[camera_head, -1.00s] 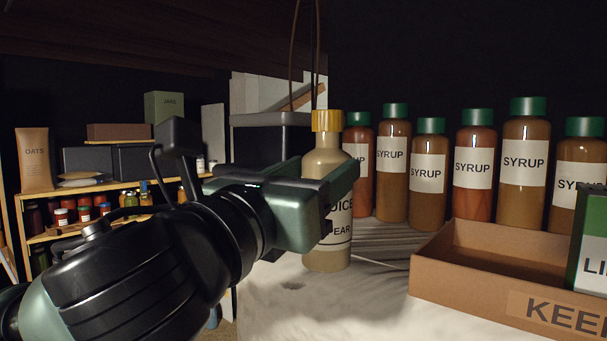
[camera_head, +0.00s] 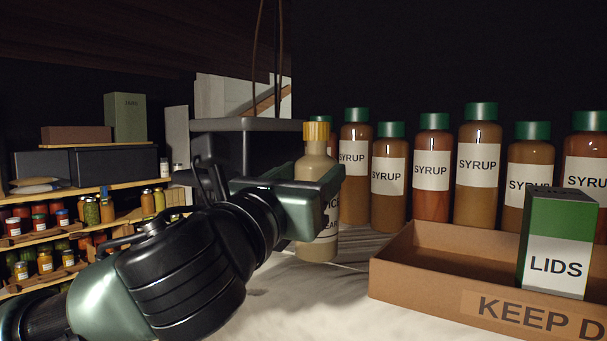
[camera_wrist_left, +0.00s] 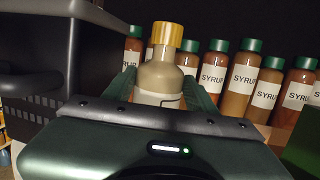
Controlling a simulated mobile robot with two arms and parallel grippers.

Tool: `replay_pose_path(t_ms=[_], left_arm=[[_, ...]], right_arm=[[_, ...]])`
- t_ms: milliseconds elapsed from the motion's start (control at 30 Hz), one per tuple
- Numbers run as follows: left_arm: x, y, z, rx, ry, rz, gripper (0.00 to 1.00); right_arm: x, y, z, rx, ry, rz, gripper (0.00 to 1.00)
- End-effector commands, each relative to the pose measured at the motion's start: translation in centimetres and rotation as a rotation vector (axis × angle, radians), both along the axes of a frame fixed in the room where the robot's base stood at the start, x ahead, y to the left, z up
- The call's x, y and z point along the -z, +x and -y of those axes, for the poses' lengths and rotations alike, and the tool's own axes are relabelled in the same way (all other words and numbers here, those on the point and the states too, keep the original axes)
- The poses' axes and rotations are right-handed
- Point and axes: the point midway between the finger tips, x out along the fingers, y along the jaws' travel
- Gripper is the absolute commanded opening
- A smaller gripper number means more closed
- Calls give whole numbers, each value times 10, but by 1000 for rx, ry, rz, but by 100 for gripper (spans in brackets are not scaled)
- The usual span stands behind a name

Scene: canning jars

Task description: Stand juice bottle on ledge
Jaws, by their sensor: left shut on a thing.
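The juice bottle (camera_head: 317,246) is tan with a yellow cap and a white label, upright in the middle of the head view. My left gripper (camera_head: 335,180) is shut on it around the upper body, and covers part of the label. In the left wrist view the bottle (camera_wrist_left: 161,74) stands between the two green fingers (camera_wrist_left: 163,88). The bottle's base is close to the pale surface (camera_head: 290,310); I cannot tell whether it touches. I cannot tell which surface is the ledge. My right gripper is not in view.
Several syrup bottles (camera_head: 389,186) with green caps stand in a row behind. A cardboard tray (camera_head: 400,285) holding a green-and-white lids box (camera_head: 556,240) is at right. A dark crate (camera_head: 235,124) stands behind my left gripper. Jar shelves (camera_head: 120,219) are at left.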

Motion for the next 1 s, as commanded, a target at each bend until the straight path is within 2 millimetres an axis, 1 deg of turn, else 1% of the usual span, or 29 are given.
replay_pose_path(t_ms=[567,1000], left_arm=[[3,0,-1,-1,-1,3,0],[10,0,-1,-1,0,2,0]], right_arm=[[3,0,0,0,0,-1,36],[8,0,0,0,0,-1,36]])
